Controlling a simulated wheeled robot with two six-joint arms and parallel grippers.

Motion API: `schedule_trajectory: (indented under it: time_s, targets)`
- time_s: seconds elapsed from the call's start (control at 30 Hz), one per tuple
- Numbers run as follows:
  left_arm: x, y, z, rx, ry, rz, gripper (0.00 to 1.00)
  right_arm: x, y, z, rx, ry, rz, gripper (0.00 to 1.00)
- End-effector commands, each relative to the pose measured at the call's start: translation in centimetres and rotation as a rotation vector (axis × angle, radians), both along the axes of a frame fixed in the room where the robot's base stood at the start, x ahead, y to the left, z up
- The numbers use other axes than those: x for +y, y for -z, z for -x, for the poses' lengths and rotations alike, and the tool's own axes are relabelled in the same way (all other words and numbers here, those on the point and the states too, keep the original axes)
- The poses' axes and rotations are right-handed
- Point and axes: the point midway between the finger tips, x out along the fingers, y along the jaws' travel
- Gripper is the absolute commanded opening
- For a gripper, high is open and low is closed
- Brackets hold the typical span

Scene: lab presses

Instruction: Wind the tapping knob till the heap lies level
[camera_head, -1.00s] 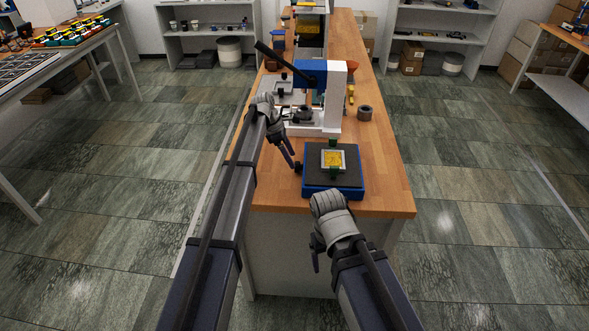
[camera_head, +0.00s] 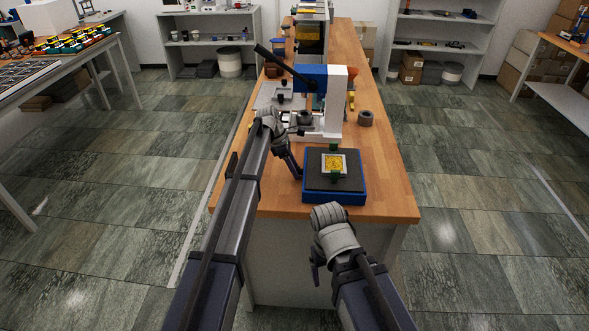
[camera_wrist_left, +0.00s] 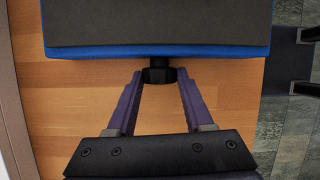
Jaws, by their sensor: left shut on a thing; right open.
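The tapping stand is a blue block (camera_head: 335,196) with a dark top pad (camera_head: 315,182), near the front of the wooden bench. A square pale frame (camera_head: 323,170) on the pad holds a yellow heap (camera_head: 334,163); I cannot tell from here how level it lies. The black tapping knob (camera_wrist_left: 158,74) sticks out of the blue block's side in the left wrist view. My left gripper (camera_head: 298,174) is shut on the knob, its purple fingers (camera_wrist_left: 160,78) on either side of it. My right gripper (camera_head: 316,278) is open and empty, low in front of the bench.
A white and blue lever press (camera_head: 334,105) with a black handle stands just behind the tapping stand. A dark grey ring (camera_head: 366,118) sits to its right. The bench top (camera_head: 388,180) right of the stand is clear.

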Motion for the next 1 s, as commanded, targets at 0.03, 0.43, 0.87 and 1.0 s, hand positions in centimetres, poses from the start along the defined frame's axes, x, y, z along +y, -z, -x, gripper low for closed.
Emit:
schedule_trajectory:
  time_s: [0.03, 0.43, 0.87, 1.0]
  targets:
    - [0.0, 0.0, 0.0, -0.001, 0.0, 0.0, 0.35, 0.0, 0.0, 0.0, 0.0, 0.0, 0.0, 0.81]
    - [0.0, 0.0, 0.0, -0.003, -0.001, 0.0, 0.0, 0.0, 0.0, 0.0, 0.0, 0.0, 0.0, 0.81]
    - [0.0, 0.4, 0.9, -0.326, -0.002, 0.001, 0.0, 0.0, 1.2, 0.0, 0.0, 0.0, 0.0, 0.81]
    - [0.0, 0.2, 0.7, -0.371, -0.001, 0.0, 0.0, 0.0, 1.4, 0.0, 0.0, 0.0, 0.0, 0.81]
